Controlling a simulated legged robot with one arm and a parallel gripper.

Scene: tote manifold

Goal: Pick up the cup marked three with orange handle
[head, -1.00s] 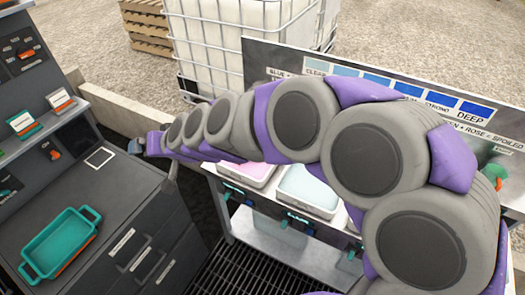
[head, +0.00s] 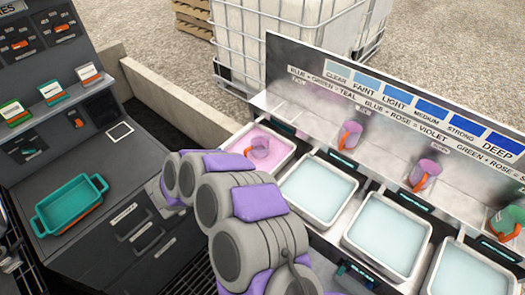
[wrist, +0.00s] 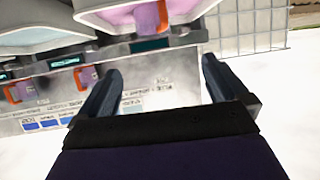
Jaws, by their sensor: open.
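Several cups with orange handles stand along the tray bench. In the head view one pink cup (head: 260,147) sits in the pink-liquid tray (head: 283,160). A pink cup (head: 350,135), a pink-purple cup (head: 424,174) and a green cup (head: 507,221) stand on the ledge behind the trays. I cannot read a number three on any of them. In the wrist view, which looks turned over, a cup with an orange handle (wrist: 150,18) shows at the tray and another cup (wrist: 88,78) on the ledge. My gripper (wrist: 160,85) is open and empty, apart from the cups.
Pale-blue trays (head: 318,192) line the bench, with a colour-chart panel (head: 400,105) behind. A dark counter at left holds a teal tray (head: 70,205). A caged white tank (head: 290,40) stands behind. A low concrete wall (head: 175,105) runs between.

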